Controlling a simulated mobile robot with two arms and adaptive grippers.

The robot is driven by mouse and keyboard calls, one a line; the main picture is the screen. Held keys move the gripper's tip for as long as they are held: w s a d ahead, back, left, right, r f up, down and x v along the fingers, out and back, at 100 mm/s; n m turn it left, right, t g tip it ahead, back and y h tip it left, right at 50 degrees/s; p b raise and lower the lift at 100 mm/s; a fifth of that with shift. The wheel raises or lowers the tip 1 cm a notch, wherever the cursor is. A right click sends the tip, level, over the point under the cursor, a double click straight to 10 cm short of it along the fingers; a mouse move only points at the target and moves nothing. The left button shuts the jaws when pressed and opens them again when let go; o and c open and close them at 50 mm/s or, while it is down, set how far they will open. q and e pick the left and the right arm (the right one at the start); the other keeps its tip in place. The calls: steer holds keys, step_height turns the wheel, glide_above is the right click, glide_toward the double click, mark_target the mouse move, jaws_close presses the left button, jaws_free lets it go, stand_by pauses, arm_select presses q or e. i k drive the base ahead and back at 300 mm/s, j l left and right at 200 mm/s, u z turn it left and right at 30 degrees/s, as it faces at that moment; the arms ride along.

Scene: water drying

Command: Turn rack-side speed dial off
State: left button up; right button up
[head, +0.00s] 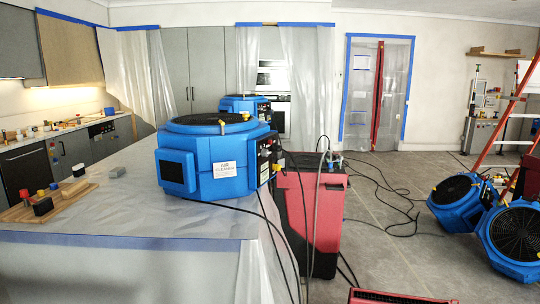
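Neither of my grippers is in view. A large blue air cleaner (203,182) with a white label stands on the plastic-covered counter (110,215). Its right side holds a dark control panel, and a small yellow knob (276,168) shows at that side. A second blue unit (236,104) stands behind it, partly hidden. Two blue air movers, one at the back (453,190) and one nearer (516,236), sit on the floor at the right. No dial is labelled clearly enough to tell which is the rack-side speed dial, and no dial setting is readable.
A red and black machine (325,222) stands beside the counter, with cables hanging over it and trailing across the floor (385,240). An orange ladder (507,110) leans at the right. A wooden board (22,214) with small items lies on the counter. Open floor lies between machine and air movers.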

mark_target(265, 152)
steer(key=i+l+z, duration=0.3)
steer(key=l+z, duration=0.15)
steer(key=i+l+z, duration=0.35)
steer(key=z, duration=0.15)
steer(key=i+l+z, duration=0.2)
steer(key=i+z, duration=0.25)
steer(key=i+l+z, duration=0.3)
steer(key=z, duration=0.15)
steer(key=i+l+z, duration=0.1)
steer(key=i+z, duration=0.8)
steer(key=i+u, duration=0.35)
steer(key=i, duration=0.15)
steer(key=i+u, duration=0.3)
steer(key=i, duration=0.2)
steer(key=i+l+u, duration=0.35)
steer(key=i+j+u, duration=0.55)
steer(key=i+u, duration=1.2)
steer(key=i+l+u, duration=0.3)
steer(key=i+u, duration=0.15)
steer(key=i+j+u, duration=0.1)
steer(key=i+u, duration=0.3)
steer(key=i+l+u, duration=0.15)
steer(key=i+u, duration=0.3)
steer(key=i, duration=0.15)
steer(key=i+l+u, duration=0.25)
steer(key=i+u, duration=0.15)
steer(key=i, duration=0.15)
